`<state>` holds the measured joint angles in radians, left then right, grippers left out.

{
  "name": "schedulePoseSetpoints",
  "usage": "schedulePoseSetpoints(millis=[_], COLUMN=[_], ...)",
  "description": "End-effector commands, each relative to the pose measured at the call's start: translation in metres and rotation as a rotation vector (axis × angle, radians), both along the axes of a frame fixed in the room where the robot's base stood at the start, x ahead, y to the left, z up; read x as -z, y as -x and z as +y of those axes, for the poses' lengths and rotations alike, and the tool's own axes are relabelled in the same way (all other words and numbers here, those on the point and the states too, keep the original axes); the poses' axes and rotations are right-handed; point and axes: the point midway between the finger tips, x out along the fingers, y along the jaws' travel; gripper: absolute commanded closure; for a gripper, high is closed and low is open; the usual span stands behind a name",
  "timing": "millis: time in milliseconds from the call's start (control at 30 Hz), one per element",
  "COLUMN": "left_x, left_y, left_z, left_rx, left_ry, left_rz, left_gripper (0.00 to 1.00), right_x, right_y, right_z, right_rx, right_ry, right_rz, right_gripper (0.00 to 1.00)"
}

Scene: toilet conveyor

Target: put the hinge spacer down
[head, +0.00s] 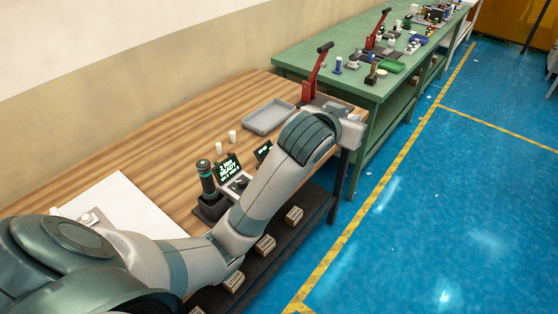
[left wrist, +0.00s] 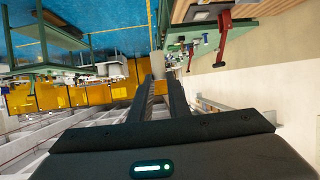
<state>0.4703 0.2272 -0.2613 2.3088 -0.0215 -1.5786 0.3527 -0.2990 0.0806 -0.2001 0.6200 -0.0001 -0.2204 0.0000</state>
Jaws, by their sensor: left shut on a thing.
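My left arm reaches across the wooden bench to its far right end in the head view. The fingers of my left gripper are hidden there behind the wrist. In the left wrist view the left gripper (left wrist: 164,80) has its two dark fingers close together. A small pale grey cylinder, which looks like the hinge spacer (left wrist: 158,65), shows at the fingertips, and the gripper is shut on it. It is held clear of the bench in that tilted view. Two small white cylinders (head: 232,137) stand on the bench. My right gripper is not in view.
A grey tray (head: 268,117) lies on the wooden bench (head: 165,142), beside a red lever press (head: 316,75). A black tool in a holder (head: 207,185) and a lit display (head: 228,167) stand nearer. A cluttered green bench (head: 345,62) adjoins beyond. Blue floor is open at right.

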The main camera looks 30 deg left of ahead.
Motion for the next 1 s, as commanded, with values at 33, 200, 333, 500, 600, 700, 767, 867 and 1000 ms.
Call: schedulePoseSetpoints(millis=[33, 200, 333, 500, 600, 700, 767, 867, 1000], left_x=[0.000, 0.032, 0.067, 0.108, 0.125, 0.134, 0.137, 0.138, 0.138], left_y=[-0.007, -0.025, -0.026, -0.014, -0.008, -0.003, -0.002, -0.002, -0.002], left_z=[0.006, 0.033, 0.057, 0.082, 0.092, 0.097, 0.098, 0.098, 0.098], left_rx=[-0.011, -0.049, -0.083, -0.115, -0.125, -0.130, -0.131, -0.132, -0.131], left_ry=[0.001, 0.002, 0.000, 0.000, -0.001, -0.002, -0.002, -0.002, -0.001], left_rz=[0.012, 0.016, 0.017, 0.013, 0.008, 0.005, 0.003, 0.002, 0.001], left_gripper=[1.00, 1.00, 1.00, 1.00, 1.00, 1.00, 1.00, 1.00, 1.00], right_x=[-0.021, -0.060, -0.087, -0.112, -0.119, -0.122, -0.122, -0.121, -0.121], right_y=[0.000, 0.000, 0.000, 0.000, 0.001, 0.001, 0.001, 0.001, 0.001], right_z=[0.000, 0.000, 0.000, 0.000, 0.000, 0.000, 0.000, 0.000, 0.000], right_rx=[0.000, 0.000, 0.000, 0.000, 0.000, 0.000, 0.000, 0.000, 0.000], right_ry=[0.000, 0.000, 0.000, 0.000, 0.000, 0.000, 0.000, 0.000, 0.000], right_rz=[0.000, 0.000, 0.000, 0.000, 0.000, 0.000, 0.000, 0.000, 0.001], right_gripper=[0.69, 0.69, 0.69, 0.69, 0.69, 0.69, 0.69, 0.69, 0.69])
